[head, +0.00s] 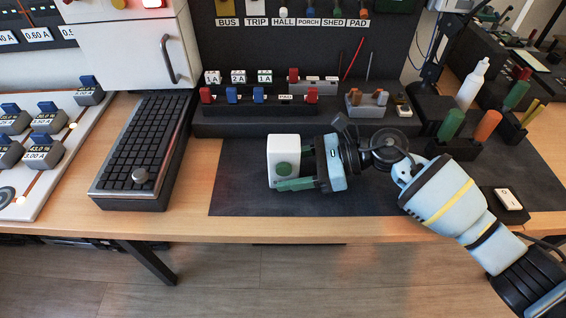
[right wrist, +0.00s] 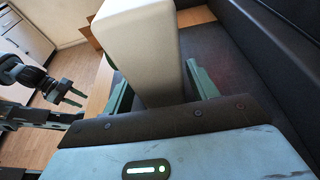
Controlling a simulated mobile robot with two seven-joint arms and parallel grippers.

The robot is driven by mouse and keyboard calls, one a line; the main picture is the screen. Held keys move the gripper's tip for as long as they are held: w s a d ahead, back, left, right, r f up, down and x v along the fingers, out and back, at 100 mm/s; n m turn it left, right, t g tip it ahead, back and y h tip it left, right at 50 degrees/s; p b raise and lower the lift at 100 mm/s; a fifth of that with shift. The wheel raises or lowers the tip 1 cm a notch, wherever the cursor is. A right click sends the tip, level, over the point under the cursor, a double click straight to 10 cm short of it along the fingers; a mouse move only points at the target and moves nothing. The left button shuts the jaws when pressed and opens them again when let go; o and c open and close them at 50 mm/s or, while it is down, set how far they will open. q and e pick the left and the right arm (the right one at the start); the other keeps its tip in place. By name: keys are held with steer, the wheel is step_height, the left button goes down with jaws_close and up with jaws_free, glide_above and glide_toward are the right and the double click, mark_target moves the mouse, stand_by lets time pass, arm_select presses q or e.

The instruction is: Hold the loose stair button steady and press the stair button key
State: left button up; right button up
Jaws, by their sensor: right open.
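The loose stair button is a white box (head: 283,148) with a round green key (head: 283,169), standing on the dark mat. My right gripper (head: 295,184) reaches it from the right, open, with one green finger low along the box's near side. The other finger is hidden in the head view. In the right wrist view the white box (right wrist: 138,45) stands between the two green fingers (right wrist: 160,88), with a gap at the right finger; contact on the left is unclear. My left gripper (right wrist: 73,92) shows only in the right wrist view, at the left, its green fingers apart and empty.
The dark mat (head: 235,190) has free room left of the box. A low rack (head: 225,127) with coloured plugs stands behind it. A black keyboard-like panel (head: 145,145) lies to the left. Holders with green and orange handles (head: 487,126) stand at the right.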

arm_select(q)
steer(key=shift+w, duration=0.2)
arm_select(e)
steer(key=shift+a, duration=0.2)
steer(key=c, duration=0.6)
arm_select(q)
steer(key=shift+s+a, duration=0.1)
steer(key=shift+s, duration=0.1)
jaws_close()
stand_by(1.0)
